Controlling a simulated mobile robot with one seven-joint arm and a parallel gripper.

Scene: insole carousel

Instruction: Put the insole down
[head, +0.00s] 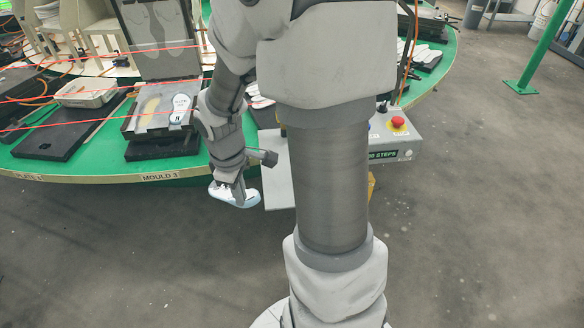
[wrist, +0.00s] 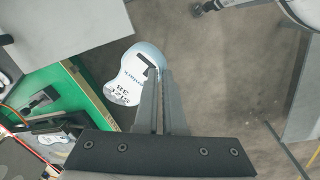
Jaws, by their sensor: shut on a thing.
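My gripper (head: 238,192) is shut on a pale blue and white insole (head: 228,197). It holds the insole out over the floor, just off the front edge of the green carousel table (head: 190,181). In the wrist view the insole (wrist: 129,74) shows beyond my fingertips (wrist: 160,78), with dark lettering on its white part. The fingers cover one edge of the insole. An open mould (head: 152,122) on the table holds a yellowish insole shape and another white insole (head: 181,109).
A white bin (head: 86,93) and a black plate (head: 52,142) are on the table at left. Open floor lies in front. Red lines cross the table.

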